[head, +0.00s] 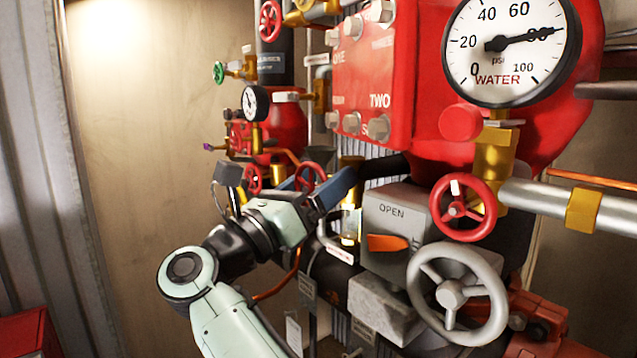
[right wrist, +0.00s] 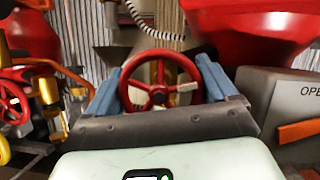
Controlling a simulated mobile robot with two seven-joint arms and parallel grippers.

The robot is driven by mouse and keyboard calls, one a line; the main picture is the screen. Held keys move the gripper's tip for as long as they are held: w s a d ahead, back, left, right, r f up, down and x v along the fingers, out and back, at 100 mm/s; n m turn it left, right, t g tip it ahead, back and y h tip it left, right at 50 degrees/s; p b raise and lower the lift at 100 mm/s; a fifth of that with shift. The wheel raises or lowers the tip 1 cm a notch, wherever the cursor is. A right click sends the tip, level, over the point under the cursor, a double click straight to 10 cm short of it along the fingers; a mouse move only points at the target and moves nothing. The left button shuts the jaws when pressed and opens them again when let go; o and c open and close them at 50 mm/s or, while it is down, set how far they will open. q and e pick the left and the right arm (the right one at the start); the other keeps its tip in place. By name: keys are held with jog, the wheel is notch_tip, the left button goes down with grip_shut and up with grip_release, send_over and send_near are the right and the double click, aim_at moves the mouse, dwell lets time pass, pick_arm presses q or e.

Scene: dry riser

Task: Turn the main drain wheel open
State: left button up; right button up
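A small red handwheel (head: 309,176) with a pale tab on its rim lies in front of my right gripper (head: 322,186). It also shows in the right wrist view (right wrist: 158,99), centred between the two blue fingers (right wrist: 163,82). The fingers are wide apart, one on each side of the rim. I cannot tell whether they touch it. No readable label marks this wheel as the main drain. My left gripper is not in view.
A grey box marked OPEN (head: 392,213) with an orange pointer, a larger grey handwheel (head: 451,294) and another red handwheel (head: 462,207) stand to the right. A big pressure gauge (head: 512,45) is above. Bare wall (head: 140,130) is on the left.

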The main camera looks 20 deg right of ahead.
jog(key=shift+n, duration=0.3)
jog(key=n+t+y, duration=0.1)
jog(key=n, duration=0.2)
jog(key=shift+n+t, duration=0.3)
jog(key=shift+w+n+t+y, duration=0.1)
jog(key=shift+n+t+y, duration=0.35)
jog(key=shift+n, duration=0.8)
jog(key=shift+n+t+y, duration=0.25)
jog(key=shift+n+y, duration=0.4)
jog(key=shift+n, duration=0.9)
jog(key=o, duration=0.8)
jog(key=shift+o, duration=0.2)
jog(key=shift+a+f, duration=0.3)
jog(key=shift+a, duration=0.15)
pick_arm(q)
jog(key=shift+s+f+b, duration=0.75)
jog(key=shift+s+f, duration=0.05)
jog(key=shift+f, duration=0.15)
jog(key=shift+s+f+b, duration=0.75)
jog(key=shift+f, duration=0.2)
pick_arm(e)
jog(key=v, duration=1.2)
jog(key=shift+s+r, duration=0.15)
jog(key=shift+s, duration=0.35)
